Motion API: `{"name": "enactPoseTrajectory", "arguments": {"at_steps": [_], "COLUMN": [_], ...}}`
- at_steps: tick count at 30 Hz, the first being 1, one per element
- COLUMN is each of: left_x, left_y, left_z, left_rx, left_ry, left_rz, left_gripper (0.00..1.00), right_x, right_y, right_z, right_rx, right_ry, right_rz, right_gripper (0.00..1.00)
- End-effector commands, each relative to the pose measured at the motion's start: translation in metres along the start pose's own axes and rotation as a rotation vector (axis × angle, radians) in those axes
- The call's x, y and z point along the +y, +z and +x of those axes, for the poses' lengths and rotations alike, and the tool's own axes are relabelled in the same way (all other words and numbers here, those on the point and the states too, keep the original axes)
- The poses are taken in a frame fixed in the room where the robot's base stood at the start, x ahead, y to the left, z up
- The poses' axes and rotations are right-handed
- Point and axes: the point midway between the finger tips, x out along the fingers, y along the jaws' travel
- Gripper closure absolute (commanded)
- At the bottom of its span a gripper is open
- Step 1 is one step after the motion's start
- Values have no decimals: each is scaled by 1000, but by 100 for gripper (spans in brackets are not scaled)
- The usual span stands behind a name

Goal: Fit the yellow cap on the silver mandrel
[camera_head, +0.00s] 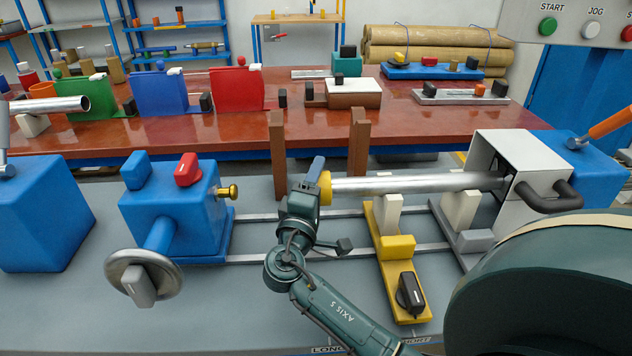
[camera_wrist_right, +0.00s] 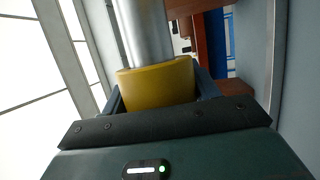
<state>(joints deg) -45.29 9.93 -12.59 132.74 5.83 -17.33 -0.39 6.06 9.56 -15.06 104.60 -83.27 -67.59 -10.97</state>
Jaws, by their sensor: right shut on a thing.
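The silver mandrel (camera_head: 415,183) lies level across the right half of the head view, its right end inside a white housing. The yellow cap (camera_head: 325,188) is at the mandrel's left end. My right gripper (camera_head: 313,185) is shut on the cap, its dark fingers on either side of it. In the right wrist view the yellow cap (camera_wrist_right: 158,84) sits between the fingers (camera_wrist_right: 160,95) and meets the end of the silver mandrel (camera_wrist_right: 143,30). How far the cap is over the end cannot be told. My left gripper is not in view.
A blue tailstock (camera_head: 170,213) with a handwheel (camera_head: 143,277) stands left of the gripper. Brown posts (camera_head: 358,142) rise behind it. A yellow support (camera_head: 395,247) stands under the mandrel. The white housing (camera_head: 505,160) is at right. The red table (camera_head: 225,125) is behind.

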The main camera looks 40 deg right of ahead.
Motion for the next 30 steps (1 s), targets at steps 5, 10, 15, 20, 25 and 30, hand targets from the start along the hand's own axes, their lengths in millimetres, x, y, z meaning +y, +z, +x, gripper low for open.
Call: {"name": "enactPoseTrajectory", "arguments": {"at_steps": [5, 10, 15, 20, 25, 30], "left_x": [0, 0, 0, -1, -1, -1], "left_y": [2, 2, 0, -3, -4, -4], "left_z": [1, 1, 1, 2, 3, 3], "left_rx": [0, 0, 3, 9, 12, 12], "left_ry": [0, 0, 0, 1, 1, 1], "left_rz": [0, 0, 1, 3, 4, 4], "left_gripper": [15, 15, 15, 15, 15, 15], "right_x": [0, 0, 0, 0, 0, 0], "right_y": [1, 1, 3, 8, 13, 15], "right_z": [0, 0, 1, 3, 5, 6], "right_rx": [-3, -3, -4, -4, -5, -6], "right_ry": [1, 1, 1, 1, 1, 2], "right_rz": [0, 0, 0, 0, -1, -1], "right_gripper": [67, 67, 67, 67, 67, 67]}}
